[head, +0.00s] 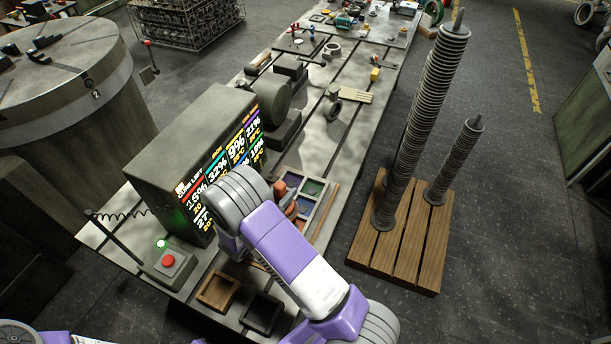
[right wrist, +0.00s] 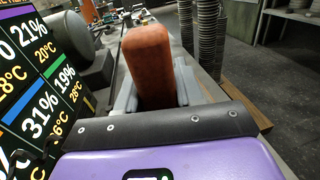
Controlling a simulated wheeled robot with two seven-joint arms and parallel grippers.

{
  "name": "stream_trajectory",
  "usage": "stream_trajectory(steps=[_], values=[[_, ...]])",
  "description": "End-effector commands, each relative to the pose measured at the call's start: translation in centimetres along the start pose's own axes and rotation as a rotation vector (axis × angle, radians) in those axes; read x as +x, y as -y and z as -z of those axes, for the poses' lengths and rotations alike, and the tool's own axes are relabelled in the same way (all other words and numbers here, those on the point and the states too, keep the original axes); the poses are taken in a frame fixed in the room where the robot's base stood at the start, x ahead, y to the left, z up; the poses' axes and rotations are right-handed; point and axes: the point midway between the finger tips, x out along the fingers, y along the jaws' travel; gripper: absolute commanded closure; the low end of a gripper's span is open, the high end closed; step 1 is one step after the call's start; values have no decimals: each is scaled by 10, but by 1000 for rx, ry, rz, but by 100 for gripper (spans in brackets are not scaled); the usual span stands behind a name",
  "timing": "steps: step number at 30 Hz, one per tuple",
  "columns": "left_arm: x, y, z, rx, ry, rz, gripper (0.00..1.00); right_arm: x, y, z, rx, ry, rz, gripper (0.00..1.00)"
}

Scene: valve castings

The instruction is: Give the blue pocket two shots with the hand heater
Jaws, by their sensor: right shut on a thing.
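My right gripper (head: 288,203) is over the pocket tray (head: 328,212), mostly hidden behind my purple arm in the head view. In the right wrist view its grey fingers (right wrist: 156,88) are shut on an upright rust-orange block-like thing, which looks like the hand heater (right wrist: 150,58). A little orange also shows beside the gripper in the head view. The tray has a green pocket (head: 314,187) and a bluish pocket (head: 305,206); the rest is partly covered by the gripper. I cannot tell where the heater's tip points. My left gripper is out of view.
A dark display box (head: 190,150) with coloured percentages and temperatures stands left of the tray. A red button box (head: 168,263) and two small open trays, brown (head: 218,291) and black (head: 262,313), lie nearer. Tall ringed stacks (head: 425,120) stand on a wooden pallet (head: 400,245) at right.

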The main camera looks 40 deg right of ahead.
Motion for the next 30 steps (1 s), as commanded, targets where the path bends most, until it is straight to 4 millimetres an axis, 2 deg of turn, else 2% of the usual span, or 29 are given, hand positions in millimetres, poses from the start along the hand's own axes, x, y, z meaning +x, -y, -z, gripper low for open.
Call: stream_trajectory(steps=[1, 3, 6, 9, 22, 30], values=[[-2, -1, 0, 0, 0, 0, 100, 21, 8, -4, 4, 4, 58, 100], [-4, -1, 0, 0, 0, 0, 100, 42, 17, -6, 3, 7, 115, 100], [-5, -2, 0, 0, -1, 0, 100, 62, 27, -9, 0, 11, 170, 100], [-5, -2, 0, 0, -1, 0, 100, 72, 32, -10, -1, 13, 196, 100], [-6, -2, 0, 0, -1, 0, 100, 73, 33, -11, -3, 16, 199, 100], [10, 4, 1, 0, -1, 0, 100, 73, 33, 12, -4, 15, 200, 100]])
